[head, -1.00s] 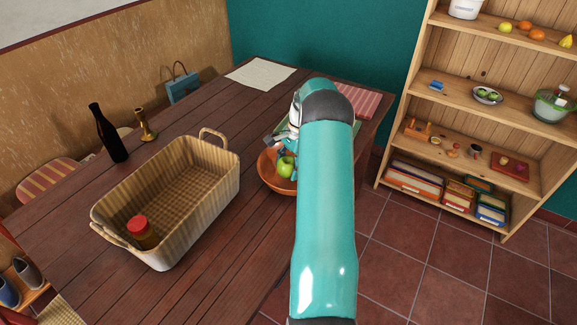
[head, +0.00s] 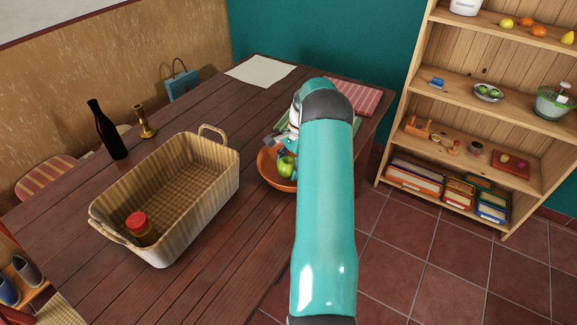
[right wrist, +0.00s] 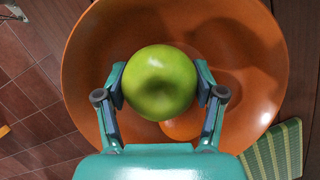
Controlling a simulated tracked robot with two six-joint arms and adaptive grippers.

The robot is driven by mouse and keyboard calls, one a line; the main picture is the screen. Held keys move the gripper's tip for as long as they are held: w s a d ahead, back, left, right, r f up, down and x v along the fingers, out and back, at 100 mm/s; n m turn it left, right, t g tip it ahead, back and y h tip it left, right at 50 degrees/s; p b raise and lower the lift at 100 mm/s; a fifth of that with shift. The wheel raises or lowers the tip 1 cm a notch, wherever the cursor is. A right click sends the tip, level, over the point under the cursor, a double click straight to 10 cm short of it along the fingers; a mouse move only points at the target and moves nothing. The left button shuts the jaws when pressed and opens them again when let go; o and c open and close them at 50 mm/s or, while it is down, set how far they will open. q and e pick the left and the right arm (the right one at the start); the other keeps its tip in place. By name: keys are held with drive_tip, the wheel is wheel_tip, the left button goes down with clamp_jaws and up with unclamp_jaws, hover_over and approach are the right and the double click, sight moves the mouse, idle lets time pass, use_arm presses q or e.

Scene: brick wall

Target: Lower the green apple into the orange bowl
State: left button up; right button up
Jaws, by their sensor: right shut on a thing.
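The green apple (head: 287,166) is over the orange bowl (head: 268,175) in the head view. In the right wrist view the apple (right wrist: 160,82) sits between the two fingers of my right gripper (right wrist: 161,90), which is shut on it. The orange bowl (right wrist: 95,45) spreads behind the apple, which lies within its rim as seen from the wrist. A round orange thing (right wrist: 183,126) shows in the bowl, partly hidden by the apple. I cannot tell whether the apple touches the bowl. My right arm hides the bowl's right side in the head view. My left gripper is not in view.
A wicker basket (head: 222,182) holding a red-lidded jar (head: 141,228) stands left of the bowl. A dark bottle (head: 108,132) and a brass candlestick (head: 145,124) stand behind it. A green striped mat (right wrist: 272,154) lies beside the bowl. A shelf (head: 455,108) stands at right.

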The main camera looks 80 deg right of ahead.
drive_tip(key=shift+f+b, duration=0.7)
drive_tip(key=shift+f, duration=0.55)
idle(0.4)
drive_tip(key=o, duration=1.4)
drive_tip(key=shift+c, duration=0.2)
